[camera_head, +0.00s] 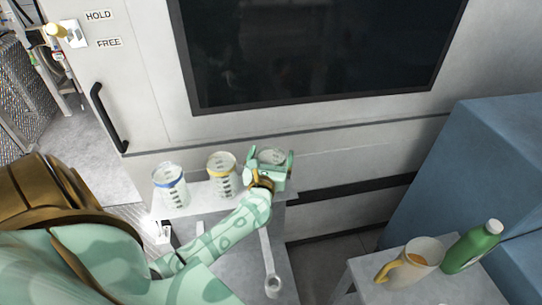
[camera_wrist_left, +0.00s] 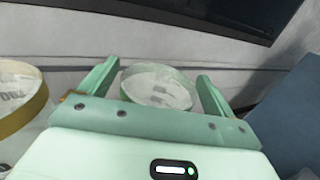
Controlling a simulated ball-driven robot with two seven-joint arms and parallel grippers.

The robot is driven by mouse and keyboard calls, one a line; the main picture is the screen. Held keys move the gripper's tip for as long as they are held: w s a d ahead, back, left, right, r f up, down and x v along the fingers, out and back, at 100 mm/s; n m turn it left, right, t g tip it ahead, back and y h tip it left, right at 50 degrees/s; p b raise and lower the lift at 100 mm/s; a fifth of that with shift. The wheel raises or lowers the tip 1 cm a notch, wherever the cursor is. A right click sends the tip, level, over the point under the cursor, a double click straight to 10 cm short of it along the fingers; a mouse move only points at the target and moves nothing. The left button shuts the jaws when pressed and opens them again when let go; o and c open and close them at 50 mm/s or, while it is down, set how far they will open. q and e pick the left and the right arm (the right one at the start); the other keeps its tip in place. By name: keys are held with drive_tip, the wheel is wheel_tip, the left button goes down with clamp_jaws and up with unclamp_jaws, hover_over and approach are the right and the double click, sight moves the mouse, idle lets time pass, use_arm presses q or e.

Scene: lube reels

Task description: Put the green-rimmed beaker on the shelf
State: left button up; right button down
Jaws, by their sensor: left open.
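The green-rimmed beaker (camera_wrist_left: 160,86) stands between the spread fingers of my left gripper (camera_wrist_left: 158,80) in the left wrist view. In the head view the beaker (camera_head: 271,156) shows at the right end of a small grey shelf (camera_head: 205,197), with my left gripper (camera_head: 270,166) around it. The fingers are open, one on each side of it. My gripper hides its lower part, so I cannot tell what it rests on. My right gripper is not in view.
A yellow-rimmed beaker (camera_head: 222,174) and a blue-rimmed beaker (camera_head: 170,187) stand to the left on the shelf. A machine with a dark window (camera_head: 320,45) rises behind. A jug (camera_head: 409,264) and a green bottle (camera_head: 473,247) stand on a table at the right.

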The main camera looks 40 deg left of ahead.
use_arm(q)
drive_tip(key=shift+r, duration=0.25)
drive_tip(key=v, duration=1.2)
drive_tip(key=shift+b, duration=0.3)
